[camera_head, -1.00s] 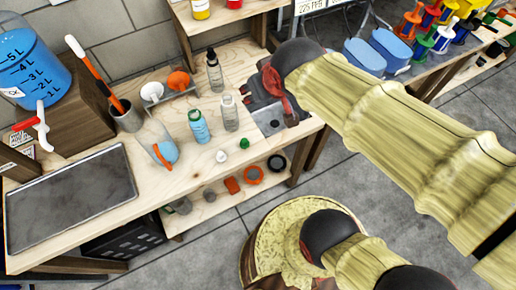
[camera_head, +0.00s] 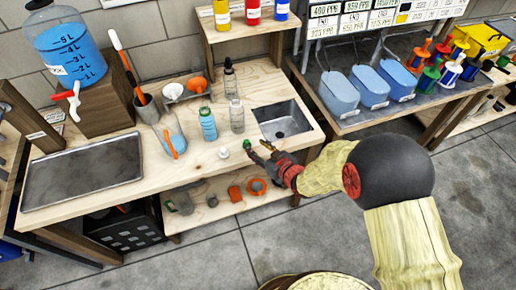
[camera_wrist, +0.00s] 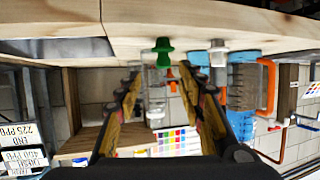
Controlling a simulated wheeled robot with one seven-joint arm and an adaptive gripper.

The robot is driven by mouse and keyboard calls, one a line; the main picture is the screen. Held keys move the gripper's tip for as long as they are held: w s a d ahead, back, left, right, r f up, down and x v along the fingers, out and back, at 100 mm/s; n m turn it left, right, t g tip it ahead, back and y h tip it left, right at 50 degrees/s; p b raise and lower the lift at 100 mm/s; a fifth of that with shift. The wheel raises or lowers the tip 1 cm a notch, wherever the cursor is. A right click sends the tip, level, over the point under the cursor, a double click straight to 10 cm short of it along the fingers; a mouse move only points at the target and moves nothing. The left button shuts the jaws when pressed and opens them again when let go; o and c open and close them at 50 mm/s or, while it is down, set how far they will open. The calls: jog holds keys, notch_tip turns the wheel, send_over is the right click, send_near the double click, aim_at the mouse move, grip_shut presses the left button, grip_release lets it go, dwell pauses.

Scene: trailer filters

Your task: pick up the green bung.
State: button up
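The green bung (camera_head: 247,144) stands near the front edge of the wooden bench, right of a white bung (camera_head: 223,152). My gripper (camera_head: 260,150) is at the bench's front edge, just right of the green bung, with its fingers pointing towards it. In the wrist view, which looks upside down, the green bung (camera_wrist: 163,50) appears between and beyond the spread fingertips of my gripper (camera_wrist: 161,74). The gripper is open with nothing between its fingers. I see no contact with the bung. The white bung (camera_wrist: 218,52) is to its right in the wrist view.
A blue-filled bottle (camera_head: 208,124) and a clear bottle (camera_head: 237,116) stand behind the bungs. A sink (camera_head: 283,118) is to the right, a dark tray (camera_head: 82,170) to the left. A lower shelf (camera_head: 215,209) holds orange and grey parts.

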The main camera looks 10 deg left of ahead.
aim_at(248, 142)
jog(key=b+x, duration=0.1)
jog(key=x, duration=0.2)
jog(key=b+x, duration=0.1)
jog(key=x, duration=0.2)
jog(key=shift+s+a+f, duration=0.15)
jog(key=shift+a, duration=0.2)
jog(key=shift+w+a, duration=0.25)
jog(key=shift+w, duration=0.05)
jog(key=shift+c, duration=0.5)
jog(key=c, duration=0.8)
